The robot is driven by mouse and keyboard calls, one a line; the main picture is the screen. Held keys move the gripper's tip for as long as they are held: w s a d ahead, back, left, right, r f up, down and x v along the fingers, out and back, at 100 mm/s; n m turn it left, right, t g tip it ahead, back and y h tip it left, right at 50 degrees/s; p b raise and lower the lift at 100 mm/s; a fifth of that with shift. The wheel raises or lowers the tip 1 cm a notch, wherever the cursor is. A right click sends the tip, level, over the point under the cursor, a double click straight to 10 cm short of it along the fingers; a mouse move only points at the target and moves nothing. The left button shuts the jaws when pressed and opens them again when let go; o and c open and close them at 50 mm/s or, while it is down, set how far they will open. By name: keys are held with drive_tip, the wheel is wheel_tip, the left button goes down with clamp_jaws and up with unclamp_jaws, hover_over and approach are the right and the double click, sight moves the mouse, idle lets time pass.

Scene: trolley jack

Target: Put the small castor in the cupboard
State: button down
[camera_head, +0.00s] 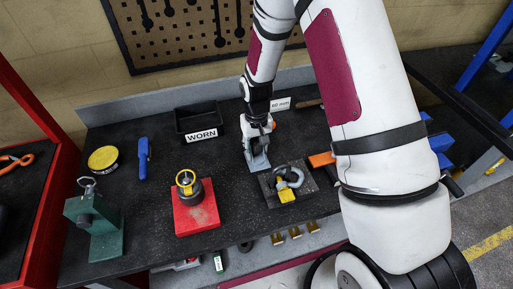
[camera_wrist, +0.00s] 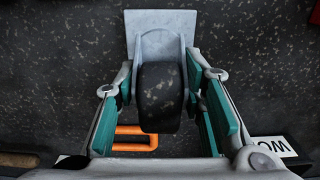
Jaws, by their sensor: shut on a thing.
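The castor, with a black wheel (camera_wrist: 160,92) and a pale grey mounting plate (camera_wrist: 160,22), is between the two teal-padded fingers of my gripper (camera_wrist: 165,100) in the wrist view. The gripper is shut on it. In the head view my gripper (camera_head: 258,125) points down over the middle of the bench, and the castor's grey plate (camera_head: 259,162) shows just below it. I cannot tell whether the plate touches the bench. No cupboard can be clearly made out in either view.
The dark bench (camera_head: 235,215) carries a black bin (camera_head: 195,118) labelled WORN behind left, a red block (camera_head: 195,215) with a yellow-ringed part, and a dark plate (camera_head: 275,192) with a grey shackle close right of the castor. A red-framed unit (camera_head: 62,130) stands left.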

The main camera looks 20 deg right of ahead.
drive_tip(key=c, duration=1.5)
unclamp_jaws()
drive_tip(key=shift+f, duration=0.1)
drive_tip(key=o, duration=0.4)
drive_tip(key=shift+o, duration=0.2)
